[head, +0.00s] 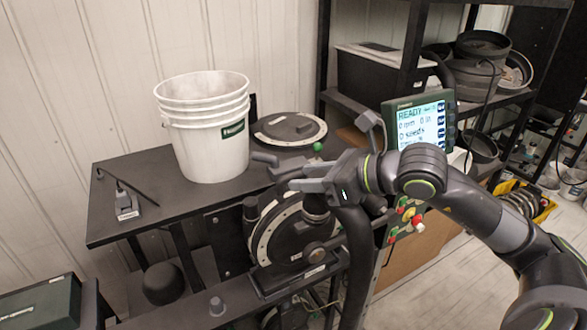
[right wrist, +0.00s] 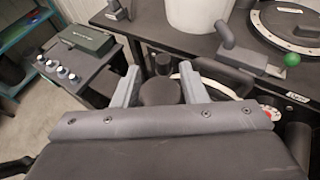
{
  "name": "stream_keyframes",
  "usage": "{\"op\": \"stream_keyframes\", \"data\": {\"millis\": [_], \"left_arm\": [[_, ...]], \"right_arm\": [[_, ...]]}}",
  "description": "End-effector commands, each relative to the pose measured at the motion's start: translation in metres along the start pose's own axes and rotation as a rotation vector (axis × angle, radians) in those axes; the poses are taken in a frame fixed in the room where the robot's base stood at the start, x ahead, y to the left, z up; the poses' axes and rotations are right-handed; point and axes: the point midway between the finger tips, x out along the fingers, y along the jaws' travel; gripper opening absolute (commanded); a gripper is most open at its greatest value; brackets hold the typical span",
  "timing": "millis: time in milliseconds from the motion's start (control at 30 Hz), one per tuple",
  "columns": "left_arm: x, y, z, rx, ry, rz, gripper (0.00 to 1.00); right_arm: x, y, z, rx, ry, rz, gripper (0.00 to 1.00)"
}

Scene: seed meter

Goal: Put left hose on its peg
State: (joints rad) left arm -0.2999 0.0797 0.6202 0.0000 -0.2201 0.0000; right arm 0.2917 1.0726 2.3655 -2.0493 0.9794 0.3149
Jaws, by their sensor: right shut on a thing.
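My right gripper (head: 292,178) is over the front of the black seed meter (head: 283,232). In the right wrist view its two grey fingers (right wrist: 160,84) are shut on a dark round piece (right wrist: 159,93), which seems to be the end of the left hose. In the head view a dark cylinder (head: 315,206) shows just under the fingers. A thick black tube (head: 357,262) hangs down behind the wrist; I cannot tell whether it joins the held piece. My left gripper is not in view.
White stacked buckets (head: 205,130) and a round disc lid (head: 289,129) stand on the black table (head: 125,225). A lever with a green ball (head: 318,147) is close to my gripper. A lit display (head: 418,122) stands to the right. A green box (head: 40,303) is at lower left.

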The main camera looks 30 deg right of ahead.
Motion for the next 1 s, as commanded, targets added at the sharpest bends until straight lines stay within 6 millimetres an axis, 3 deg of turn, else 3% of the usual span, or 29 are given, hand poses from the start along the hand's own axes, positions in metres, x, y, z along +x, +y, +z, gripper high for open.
{"op": "stream_keyframes", "data": {"millis": [367, 1000], "left_arm": [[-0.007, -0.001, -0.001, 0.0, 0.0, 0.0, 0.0], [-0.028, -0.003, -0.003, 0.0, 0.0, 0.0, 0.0]], "right_arm": [[-0.017, 0.001, -0.005, -0.002, 0.001, 0.004, 0.09], [-0.03, 0.002, 0.024, -0.003, -0.001, 0.006, 0.09]]}}
